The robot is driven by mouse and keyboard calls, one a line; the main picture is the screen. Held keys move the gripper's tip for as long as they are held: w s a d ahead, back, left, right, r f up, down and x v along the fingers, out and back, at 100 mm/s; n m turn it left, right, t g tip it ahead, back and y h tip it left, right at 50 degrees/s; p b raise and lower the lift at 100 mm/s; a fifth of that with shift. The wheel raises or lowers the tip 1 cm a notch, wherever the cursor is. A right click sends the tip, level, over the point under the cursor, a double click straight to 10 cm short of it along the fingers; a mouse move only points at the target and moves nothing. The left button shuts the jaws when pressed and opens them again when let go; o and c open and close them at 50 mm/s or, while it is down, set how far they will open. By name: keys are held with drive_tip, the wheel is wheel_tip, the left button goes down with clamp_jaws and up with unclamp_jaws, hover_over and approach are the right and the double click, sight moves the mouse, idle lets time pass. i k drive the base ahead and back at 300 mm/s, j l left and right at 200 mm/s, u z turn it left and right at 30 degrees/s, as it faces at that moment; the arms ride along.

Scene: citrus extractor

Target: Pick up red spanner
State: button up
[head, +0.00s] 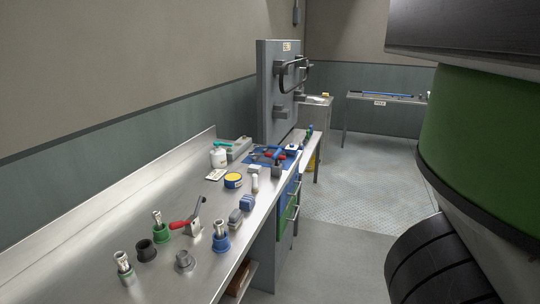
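I cannot single out a red spanner for certain. A small red item (291,147) lies among tools on the blue mat towards the far end of the steel bench (150,200); it is too small to tell its shape. Nearer, a red-handled tool (184,224) leans by a small grey block on the bench, with a dark lever rising beside it. My gripper is not in view.
Several coloured fittings, including a green one (160,235) and a blue one (221,239), crowd the near bench. A white jar (218,157) and a yellow-topped tin (233,180) stand farther back. A grey upright panel (277,95) rises behind.

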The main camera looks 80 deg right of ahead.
sight(266, 154)
drive_tip(key=z, duration=2)
drive_tip(key=u, duration=0.4)
drive_tip(key=j+u, duration=0.15)
drive_tip(key=u, duration=0.65)
drive_tip(key=j+u, duration=0.1)
drive_tip(key=u, duration=0.35)
drive_tip(key=z, duration=1.65)
drive_tip(key=i+j, duration=0.05)
